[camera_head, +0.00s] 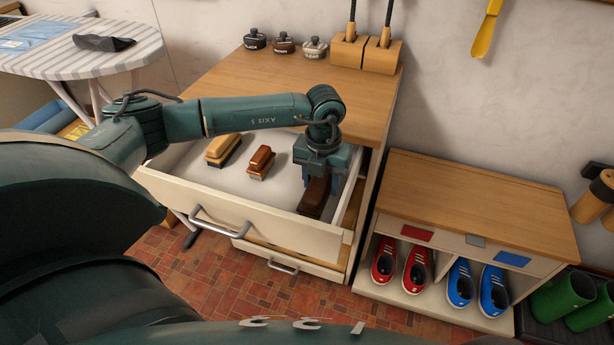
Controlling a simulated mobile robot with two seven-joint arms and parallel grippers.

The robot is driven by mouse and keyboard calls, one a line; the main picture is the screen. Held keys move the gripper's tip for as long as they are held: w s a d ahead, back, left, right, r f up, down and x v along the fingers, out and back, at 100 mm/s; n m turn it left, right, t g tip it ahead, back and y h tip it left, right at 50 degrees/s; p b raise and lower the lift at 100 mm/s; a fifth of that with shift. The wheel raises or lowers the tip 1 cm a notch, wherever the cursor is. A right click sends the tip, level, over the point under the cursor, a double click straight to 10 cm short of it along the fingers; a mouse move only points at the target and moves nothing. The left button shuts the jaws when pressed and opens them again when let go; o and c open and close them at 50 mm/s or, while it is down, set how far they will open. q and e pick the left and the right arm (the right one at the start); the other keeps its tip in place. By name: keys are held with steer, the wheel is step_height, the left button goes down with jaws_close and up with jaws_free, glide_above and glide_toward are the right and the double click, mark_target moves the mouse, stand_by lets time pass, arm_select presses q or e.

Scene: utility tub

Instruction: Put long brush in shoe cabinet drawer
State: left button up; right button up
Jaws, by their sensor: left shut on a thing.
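The shoe cabinet drawer (250,215) is pulled open, with a white inside and a metal handle. A long dark brown brush (313,200) is at the drawer's right end. My left gripper (319,180) reaches down into the drawer and is shut on this brush; the wrist hides part of it. I cannot tell whether the brush touches the drawer floor. A tan brush (222,150) and a shorter reddish-brown brush (260,162) lie in the drawer to the left of the gripper. My right gripper is not in view.
The wooden cabinet top (290,87) carries small polish jars (285,43) and wooden blocks (365,53) at the back. A lower drawer (290,262) is slightly open. A low shoe rack (470,215) with red and blue shoes stands right. An ironing board (85,55) is at left.

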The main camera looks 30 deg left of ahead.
arm_select(q)
steer(key=shift+f, duration=0.4)
steer(key=a, duration=0.3)
steer(key=shift+w+a, duration=0.25)
steer(key=shift+w, duration=0.15)
steer(key=shift+a+f, duration=0.25)
steer(key=shift+a, duration=0.05)
steer(key=shift+d+f, duration=0.1)
steer(key=shift+f, duration=0.25)
steer(key=shift+f, duration=0.15)
steer(key=o, duration=0.6)
steer(key=shift+f, duration=0.1)
steer(key=shift+c, duration=0.2)
steer(key=o, duration=0.5)
steer(key=shift+c, duration=0.2)
